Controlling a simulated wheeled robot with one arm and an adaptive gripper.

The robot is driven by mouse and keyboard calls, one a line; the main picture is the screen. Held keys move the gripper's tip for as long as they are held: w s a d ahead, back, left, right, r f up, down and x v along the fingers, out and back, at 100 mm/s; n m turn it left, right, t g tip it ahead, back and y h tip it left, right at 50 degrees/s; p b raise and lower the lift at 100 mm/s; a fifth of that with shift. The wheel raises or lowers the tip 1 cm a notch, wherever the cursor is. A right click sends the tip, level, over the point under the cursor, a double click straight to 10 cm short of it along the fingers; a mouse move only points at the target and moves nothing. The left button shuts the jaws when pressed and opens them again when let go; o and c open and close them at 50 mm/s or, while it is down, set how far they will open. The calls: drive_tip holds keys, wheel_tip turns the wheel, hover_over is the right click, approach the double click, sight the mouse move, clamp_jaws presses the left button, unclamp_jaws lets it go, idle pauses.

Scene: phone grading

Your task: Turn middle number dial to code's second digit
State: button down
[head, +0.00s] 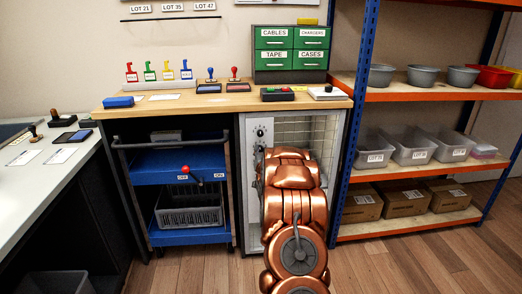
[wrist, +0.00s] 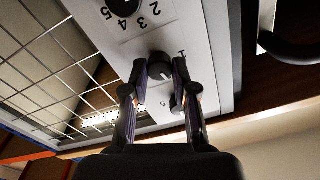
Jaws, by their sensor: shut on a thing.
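My gripper (wrist: 160,82) has its two fingers on either side of a small dark round dial (wrist: 160,68) and is shut on it. The dial sits on a pale cage-door panel (wrist: 205,30), and its light pointer mark is partly visible. Printed marks beside it are partly hidden by the fingers. A second dark dial (wrist: 124,5) with the numbers 2 to 5 around it shows at the top edge of the wrist view. In the head view, a dial (head: 260,132) shows high on the panel (head: 250,170); my copper arm hides the gripper and the lower panel.
The wire-mesh cage (head: 310,128) stands under the wooden bench (head: 225,102). A blue cart (head: 180,172) is left of it, and shelving with grey bins (head: 412,150) is right. A dark curved handle (wrist: 290,48) is at right in the wrist view.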

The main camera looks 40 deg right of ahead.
drive_tip(key=shift+m, duration=1.3)
drive_tip(key=shift+r, duration=0.1)
drive_tip(key=c, duration=0.9)
unclamp_jaws()
drive_tip(key=shift+s, duration=0.1)
drive_tip(key=shift+v, duration=5.9)
drive_tip(key=shift+a, duration=0.1)
